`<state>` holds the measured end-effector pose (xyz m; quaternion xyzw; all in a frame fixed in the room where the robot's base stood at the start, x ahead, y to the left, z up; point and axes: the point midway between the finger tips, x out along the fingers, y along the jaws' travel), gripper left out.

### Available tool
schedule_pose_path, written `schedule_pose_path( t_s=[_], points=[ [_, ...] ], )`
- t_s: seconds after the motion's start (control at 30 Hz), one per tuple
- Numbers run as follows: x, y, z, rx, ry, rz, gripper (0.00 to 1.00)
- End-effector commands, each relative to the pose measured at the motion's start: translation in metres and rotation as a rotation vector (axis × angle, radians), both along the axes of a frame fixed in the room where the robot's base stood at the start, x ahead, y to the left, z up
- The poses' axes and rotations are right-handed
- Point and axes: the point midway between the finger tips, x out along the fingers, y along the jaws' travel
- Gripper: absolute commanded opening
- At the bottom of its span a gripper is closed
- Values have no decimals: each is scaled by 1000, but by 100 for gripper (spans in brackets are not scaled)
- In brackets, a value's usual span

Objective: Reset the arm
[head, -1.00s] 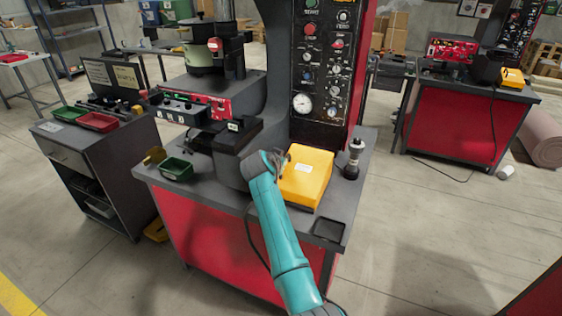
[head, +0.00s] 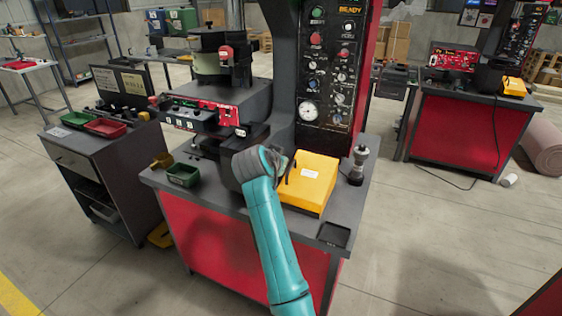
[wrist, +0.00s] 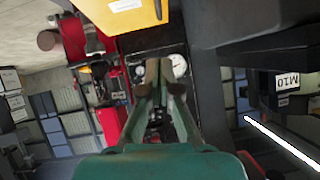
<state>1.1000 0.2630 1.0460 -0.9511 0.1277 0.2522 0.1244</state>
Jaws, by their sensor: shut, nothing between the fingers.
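My teal arm (head: 268,225) reaches over the red workstation, its grey wrist end in front of the black machine and left of the yellow box (head: 308,180). In the head view my gripper is mostly hidden behind the wrist end. In the wrist view my gripper (wrist: 163,75) shows its two fingertips close together, shut and empty. The yellow box also shows at the top of the wrist view (wrist: 118,12). No contact between gripper and box can be made out.
The workstation's grey top (head: 225,200) carries a green bin (head: 183,175), a dark-and-silver canister (head: 358,165) and a small black tray (head: 334,235). The control panel (head: 330,70) rises behind. A tool cart (head: 100,165) stands at left.

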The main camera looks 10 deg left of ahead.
Motion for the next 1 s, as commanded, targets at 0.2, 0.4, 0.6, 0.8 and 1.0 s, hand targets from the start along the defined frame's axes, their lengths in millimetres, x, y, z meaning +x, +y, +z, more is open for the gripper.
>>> schedule_pose_path(
  t_s=[0.2, 0.4, 0.6, 0.8, 1.0],
  points=[
    [-11, -8, -22, -14, 4, 17, 0],
    [-36, -38, -97, -49, 5, 80, 0],
    [-76, -71, -169, -79, -2, 148, 0],
    [-127, -105, -228, -103, -12, 208, 0],
    [-188, -136, -275, -120, -26, 261, 0]
  ],
)
